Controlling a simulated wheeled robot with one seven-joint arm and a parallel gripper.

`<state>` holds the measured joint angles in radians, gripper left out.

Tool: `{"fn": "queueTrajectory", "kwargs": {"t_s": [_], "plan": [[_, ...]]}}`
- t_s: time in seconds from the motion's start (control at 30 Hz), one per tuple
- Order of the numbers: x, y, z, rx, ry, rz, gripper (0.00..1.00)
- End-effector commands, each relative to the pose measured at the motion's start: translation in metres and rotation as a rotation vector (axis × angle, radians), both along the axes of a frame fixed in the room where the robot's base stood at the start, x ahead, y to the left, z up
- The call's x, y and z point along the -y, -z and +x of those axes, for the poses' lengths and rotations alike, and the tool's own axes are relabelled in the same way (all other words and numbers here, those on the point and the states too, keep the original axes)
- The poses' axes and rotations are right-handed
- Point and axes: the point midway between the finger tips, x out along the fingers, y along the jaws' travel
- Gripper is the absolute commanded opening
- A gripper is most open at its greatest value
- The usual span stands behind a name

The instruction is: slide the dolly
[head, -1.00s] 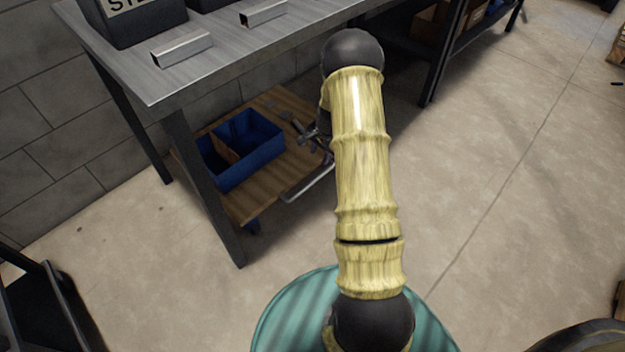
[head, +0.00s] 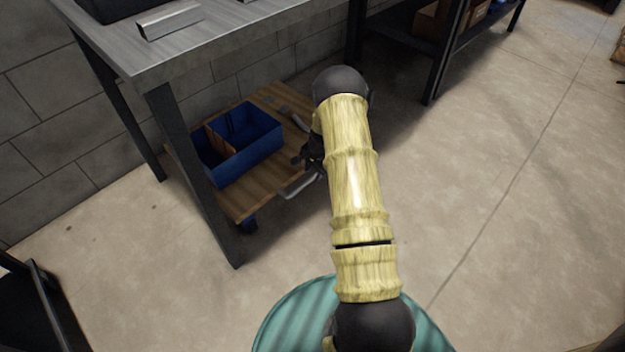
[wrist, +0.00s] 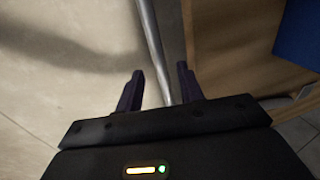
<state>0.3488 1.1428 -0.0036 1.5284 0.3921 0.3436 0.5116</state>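The dolly is a low wooden board (head: 262,191) on casters, standing under the metal workbench in the head view. A blue bin (head: 250,152) with a divider sits on it. A grey metal handle (head: 300,187) sticks out from the board's right side. My gripper (head: 308,158) is at this handle, partly hidden behind my forearm. In the wrist view my gripper (wrist: 160,88) is open, and the handle bar (wrist: 153,40) runs between its two dark fingers, apparently nearer the right one. Contact cannot be told. The board's edge (wrist: 230,45) lies just right of the fingers.
The workbench (head: 185,55) stands over the dolly, with a leg (head: 195,175) close to the board's front left. A metal profile (head: 170,20) lies on top. A block wall (head: 60,110) is behind. A shelf unit (head: 435,55) stands further back. The floor (head: 480,200) to the right is clear.

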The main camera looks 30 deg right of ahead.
Motion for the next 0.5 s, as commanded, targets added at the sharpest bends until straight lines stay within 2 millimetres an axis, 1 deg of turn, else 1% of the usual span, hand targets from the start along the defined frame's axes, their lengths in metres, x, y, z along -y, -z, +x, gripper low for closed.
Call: {"fn": "queueTrajectory", "kwargs": {"t_s": [0.03, 0.17, 0.27, 0.5], "plan": [[-0.001, 0.012, 0.002, 0.000, -0.001, 0.000, 0.38], [-0.002, 0.025, 0.004, 0.000, -0.001, 0.000, 0.38], [-0.002, 0.027, 0.005, 0.000, -0.001, 0.000, 0.38], [-0.002, 0.027, 0.005, 0.000, -0.001, 0.000, 0.38]]}}
